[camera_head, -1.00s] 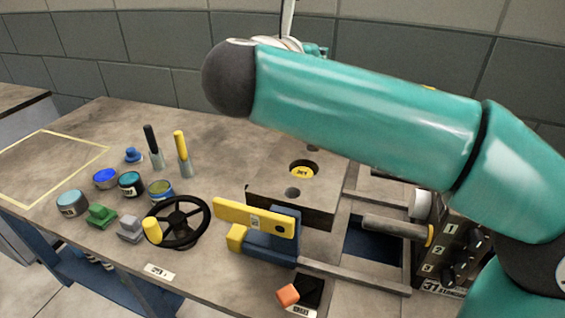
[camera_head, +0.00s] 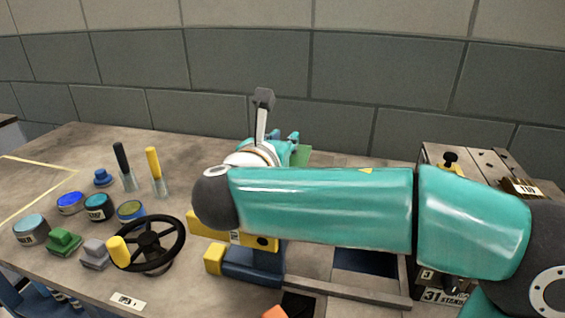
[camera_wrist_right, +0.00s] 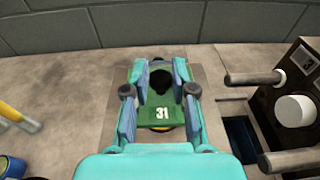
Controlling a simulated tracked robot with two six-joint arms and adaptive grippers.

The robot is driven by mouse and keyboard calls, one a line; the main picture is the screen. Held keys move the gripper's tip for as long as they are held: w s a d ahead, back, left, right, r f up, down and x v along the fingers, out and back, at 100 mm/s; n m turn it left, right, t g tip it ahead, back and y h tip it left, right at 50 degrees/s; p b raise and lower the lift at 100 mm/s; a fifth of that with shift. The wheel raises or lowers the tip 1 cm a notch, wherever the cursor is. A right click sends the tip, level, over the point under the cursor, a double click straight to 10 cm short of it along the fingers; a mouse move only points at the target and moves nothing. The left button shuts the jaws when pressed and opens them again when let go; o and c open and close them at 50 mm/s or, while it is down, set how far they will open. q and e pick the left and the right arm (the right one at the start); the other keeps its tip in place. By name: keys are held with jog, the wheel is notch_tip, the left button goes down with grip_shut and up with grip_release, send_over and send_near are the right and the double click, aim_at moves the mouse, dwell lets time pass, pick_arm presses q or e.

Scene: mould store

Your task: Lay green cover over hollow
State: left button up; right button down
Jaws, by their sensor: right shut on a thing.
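My right gripper (camera_wrist_right: 158,74) is shut on the green cover (camera_wrist_right: 163,117), a flat green plate marked 31 with a black knob. In the head view a green edge of the cover (camera_head: 302,155) shows behind my right arm, by the gripper (camera_head: 291,142). In the wrist view the cover is over the mould block (camera_wrist_right: 207,103). A sliver of yellow (camera_wrist_right: 160,128) shows under the cover's near edge, where the hollow is. The cover hides the rest of the hollow. I cannot tell whether the cover touches the block. My left gripper is not in view.
A black handwheel (camera_head: 150,245) with a yellow knob, several tins, a green knobbed block (camera_head: 63,241) and two upright handles stand at the left. A blue and yellow clamp (camera_head: 252,262) is in front. A dark control box (camera_head: 480,165) stands at the right.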

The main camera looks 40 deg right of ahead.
jog(key=shift+f+b, duration=0.55)
jog(key=shift+f, duration=1.25)
jog(key=shift+f, duration=0.1)
jog(key=shift+f, duration=0.3)
jog(key=c, duration=0.9)
grip_release()
jog(key=shift+c, duration=0.2)
jog(key=shift+r, duration=0.45)
jog(key=p+v, duration=0.2)
jog(key=v, duration=0.9)
jog(key=shift+s+a, duration=0.1)
jog(key=shift+a, duration=0.05)
jog(key=shift+s+a+p, duration=0.25)
jog(key=shift+p, duration=0.05)
